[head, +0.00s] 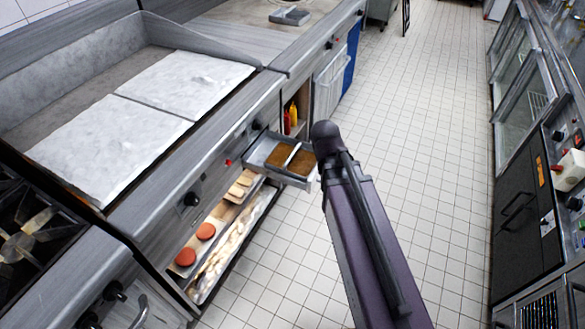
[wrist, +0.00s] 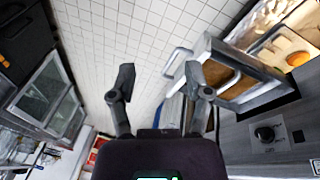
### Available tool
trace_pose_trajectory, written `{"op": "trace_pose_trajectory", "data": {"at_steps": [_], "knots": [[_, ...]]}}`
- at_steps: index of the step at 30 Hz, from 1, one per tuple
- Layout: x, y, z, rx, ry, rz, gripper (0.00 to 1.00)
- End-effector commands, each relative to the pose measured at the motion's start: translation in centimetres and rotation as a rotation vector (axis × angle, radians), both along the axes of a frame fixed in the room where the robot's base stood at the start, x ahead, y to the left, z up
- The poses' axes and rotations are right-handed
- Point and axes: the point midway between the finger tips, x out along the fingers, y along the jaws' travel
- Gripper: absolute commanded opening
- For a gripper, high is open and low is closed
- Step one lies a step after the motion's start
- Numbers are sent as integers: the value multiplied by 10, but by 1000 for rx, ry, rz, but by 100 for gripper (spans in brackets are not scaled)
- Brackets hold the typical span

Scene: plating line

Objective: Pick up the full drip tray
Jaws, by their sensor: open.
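The drip tray (head: 262,147) is a grey metal tray sticking out of the front of the griddle unit in the head view. It holds brown contents, with a pale bar across the middle. In the wrist view the tray (wrist: 254,94) is right of centre, with a light handle (wrist: 176,60) at its outer end. My gripper (wrist: 159,77) is open and empty, its fingers apart. The right finger overlaps the tray's near end in the picture; I cannot tell whether they touch. In the head view my arm hides the gripper.
Below the tray, a low shelf (head: 236,215) holds red patties and buns. Red and yellow bottles (head: 292,116) stand in an open cabinet beside the tray. A white bin (head: 328,88) is farther along. The tiled aisle (head: 420,120) is clear up to the glass-fronted counter (head: 520,75) at right.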

Motion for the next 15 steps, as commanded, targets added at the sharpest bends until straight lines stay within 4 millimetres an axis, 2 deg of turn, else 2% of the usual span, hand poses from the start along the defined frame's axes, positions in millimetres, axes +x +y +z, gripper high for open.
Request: {"op": "trace_pose_trajectory", "data": {"at_steps": [1,8,15], "knots": [[11,5,-18,-27,-25,-8,64],[46,23,-47,-144,-160,-64,64],[82,50,-73,-236,-325,-103,64]]}}
